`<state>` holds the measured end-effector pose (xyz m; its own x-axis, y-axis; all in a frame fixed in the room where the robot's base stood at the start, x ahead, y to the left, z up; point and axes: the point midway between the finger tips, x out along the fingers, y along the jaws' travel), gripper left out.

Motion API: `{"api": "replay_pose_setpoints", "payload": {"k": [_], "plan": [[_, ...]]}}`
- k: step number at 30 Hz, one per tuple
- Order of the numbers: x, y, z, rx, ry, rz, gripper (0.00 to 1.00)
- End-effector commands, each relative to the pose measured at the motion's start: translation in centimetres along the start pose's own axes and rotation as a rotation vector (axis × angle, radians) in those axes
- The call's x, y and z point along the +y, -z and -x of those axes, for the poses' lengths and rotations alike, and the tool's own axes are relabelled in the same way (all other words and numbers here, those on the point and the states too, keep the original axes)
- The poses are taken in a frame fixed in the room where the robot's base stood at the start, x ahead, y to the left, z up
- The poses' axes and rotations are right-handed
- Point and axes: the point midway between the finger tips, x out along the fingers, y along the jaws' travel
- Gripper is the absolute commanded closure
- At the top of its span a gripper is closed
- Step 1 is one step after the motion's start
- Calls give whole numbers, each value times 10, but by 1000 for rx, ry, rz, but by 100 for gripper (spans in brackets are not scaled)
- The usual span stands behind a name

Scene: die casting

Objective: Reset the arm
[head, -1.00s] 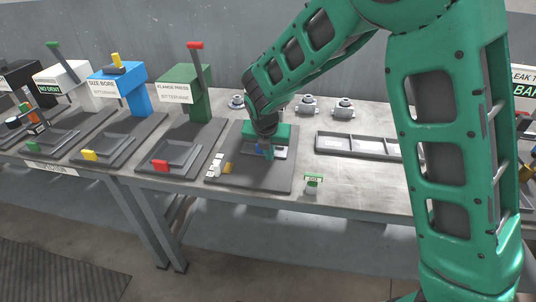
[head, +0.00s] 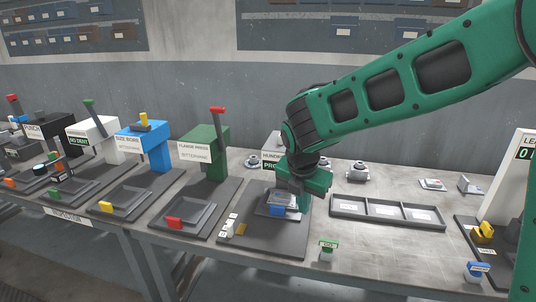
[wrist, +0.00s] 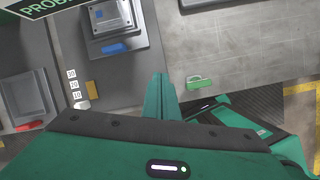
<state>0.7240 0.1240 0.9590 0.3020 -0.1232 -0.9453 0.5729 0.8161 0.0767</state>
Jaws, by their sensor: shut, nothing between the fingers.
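My gripper (head: 305,204) hangs above the right side of the grey test fixture, with its green hand in front of part of the station behind. In the wrist view my gripper's green fingers (wrist: 160,97) are together with nothing between them. The fixture's dark base plate (head: 262,243) carries a raised grey block with a blue piece (head: 277,210). In the wrist view this block (wrist: 112,15) lies up and left of the fingers, apart from them.
A three-part grey tray (head: 388,212) lies to the right. A small green-topped stand (head: 328,246) is near the bench's front edge. Grey cast parts (head: 357,172) stand behind the tray. The green flange press (head: 214,150) and other stations line the left.

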Motion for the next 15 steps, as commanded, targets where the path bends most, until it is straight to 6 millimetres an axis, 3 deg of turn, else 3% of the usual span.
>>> {"api": "replay_pose_setpoints", "payload": {"k": [3, 7, 15], "plan": [[-61, -29, 7, 20, 43, -344, 100], [-126, -45, 15, 35, 96, -731, 100], [-252, -43, 34, 36, 215, -1527, 100]]}}
